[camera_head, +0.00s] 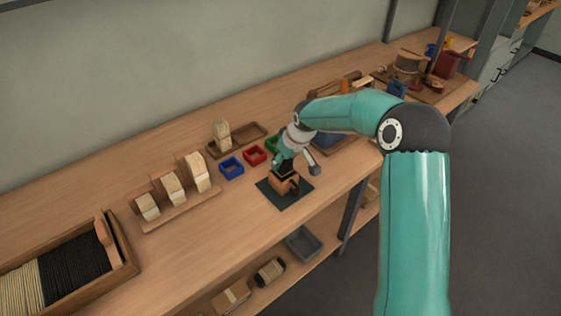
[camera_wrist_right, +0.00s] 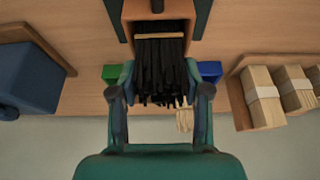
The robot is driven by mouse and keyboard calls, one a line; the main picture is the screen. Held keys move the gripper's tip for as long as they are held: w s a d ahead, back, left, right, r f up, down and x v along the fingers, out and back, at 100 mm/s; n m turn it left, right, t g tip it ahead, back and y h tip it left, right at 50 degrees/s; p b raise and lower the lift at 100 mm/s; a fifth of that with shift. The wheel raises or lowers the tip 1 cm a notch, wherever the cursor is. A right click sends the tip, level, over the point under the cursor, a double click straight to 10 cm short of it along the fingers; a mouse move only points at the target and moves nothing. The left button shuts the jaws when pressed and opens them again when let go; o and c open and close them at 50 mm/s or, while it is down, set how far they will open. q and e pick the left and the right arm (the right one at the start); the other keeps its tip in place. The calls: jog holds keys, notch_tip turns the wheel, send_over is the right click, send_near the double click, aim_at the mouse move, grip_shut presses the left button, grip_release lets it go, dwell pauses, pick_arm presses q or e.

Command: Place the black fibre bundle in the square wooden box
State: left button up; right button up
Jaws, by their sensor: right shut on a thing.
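The square wooden box (camera_head: 281,187) stands on a dark mat (camera_head: 290,197) near the bench's front edge. It also shows at the top of the right wrist view (camera_wrist_right: 132,12). My right gripper (camera_head: 287,168) is right above the box, pointing down. In the right wrist view the gripper (camera_wrist_right: 160,80) is shut on the black fibre bundle (camera_wrist_right: 160,65), which has a pale band around it. The bundle's far end lies between the box walls in that view; how deep it sits I cannot tell. My left gripper is not in view.
Blue (camera_head: 231,167), red (camera_head: 254,155) and green (camera_head: 272,145) small bins stand behind the box. Pale tied bundles stand in a wooden rack (camera_head: 180,212) to the left. A divided wooden tray (camera_head: 126,262) of black and pale fibres is at far left. Bare bench lies between.

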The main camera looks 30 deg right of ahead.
jog(key=o, duration=1.2)
jog(key=b+v, duration=0.1)
jog(key=v, duration=1.1)
jog(key=shift+r, duration=0.1)
